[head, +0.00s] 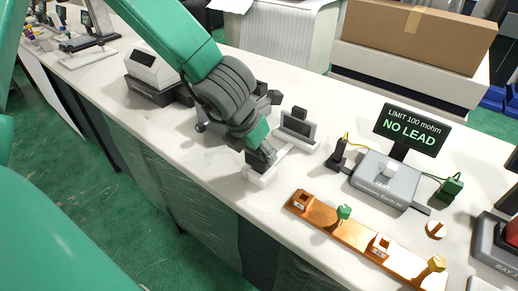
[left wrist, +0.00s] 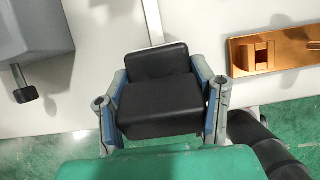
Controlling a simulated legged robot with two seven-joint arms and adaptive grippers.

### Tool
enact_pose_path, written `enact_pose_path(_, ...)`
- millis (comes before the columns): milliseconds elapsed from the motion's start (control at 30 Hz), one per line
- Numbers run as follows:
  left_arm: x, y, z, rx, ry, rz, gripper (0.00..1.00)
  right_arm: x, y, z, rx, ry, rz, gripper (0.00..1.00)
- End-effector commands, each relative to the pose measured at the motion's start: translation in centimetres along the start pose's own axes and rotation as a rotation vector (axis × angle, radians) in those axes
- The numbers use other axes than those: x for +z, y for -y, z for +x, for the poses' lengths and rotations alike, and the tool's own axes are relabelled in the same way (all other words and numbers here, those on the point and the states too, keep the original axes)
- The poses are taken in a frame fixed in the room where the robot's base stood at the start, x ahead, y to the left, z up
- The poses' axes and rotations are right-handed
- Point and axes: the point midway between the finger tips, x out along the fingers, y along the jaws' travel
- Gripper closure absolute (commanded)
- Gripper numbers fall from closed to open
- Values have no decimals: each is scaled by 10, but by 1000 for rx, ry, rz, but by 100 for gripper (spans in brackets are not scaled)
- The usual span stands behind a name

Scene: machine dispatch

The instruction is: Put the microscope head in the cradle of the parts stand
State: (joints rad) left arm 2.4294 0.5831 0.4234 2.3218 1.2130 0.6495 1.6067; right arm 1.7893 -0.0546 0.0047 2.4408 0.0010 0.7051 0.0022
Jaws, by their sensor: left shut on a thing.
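My left gripper (head: 262,160) reaches down over the front part of the worktop, and its fingers are shut. In the left wrist view, the gripper (left wrist: 162,95) has a finger on each side of a black blocky part, which I take to be the microscope head (left wrist: 160,108). In the head view, the gripper mostly hides this part. A white stand (head: 258,181) sits under and beside the fingers, with a small dark-faced unit (head: 297,124) behind it. I cannot tell whether the head touches the stand or which piece is the cradle. My right gripper is not in view.
An orange fixture bar (head: 330,225) with green and yellow knobs lies to the right. Behind it are a grey tester (head: 385,181) and a "NO LEAD" display (head: 411,128). A white-and-grey device (head: 152,72) stands left of the arm. The worktop's front edge is close to the gripper.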

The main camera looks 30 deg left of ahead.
Motion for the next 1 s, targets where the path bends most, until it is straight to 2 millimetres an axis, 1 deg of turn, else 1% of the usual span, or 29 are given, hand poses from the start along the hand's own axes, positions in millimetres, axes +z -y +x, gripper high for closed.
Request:
enact_pose_path(800, -8, 0, 20, 0, 1, 1, 89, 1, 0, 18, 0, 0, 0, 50)
enact_pose_path(833, -8, 0, 19, 0, 1, 1, 42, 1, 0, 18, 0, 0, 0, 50)
enact_pose_path(867, -7, 0, 19, 0, 1, 1, 32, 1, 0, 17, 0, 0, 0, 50)
enact_pose_path(900, -7, 0, 18, 0, 1, 1, 25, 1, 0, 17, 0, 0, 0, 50)
enact_pose_path(1000, -7, 0, 18, 0, 1, 1, 25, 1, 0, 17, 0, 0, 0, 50)
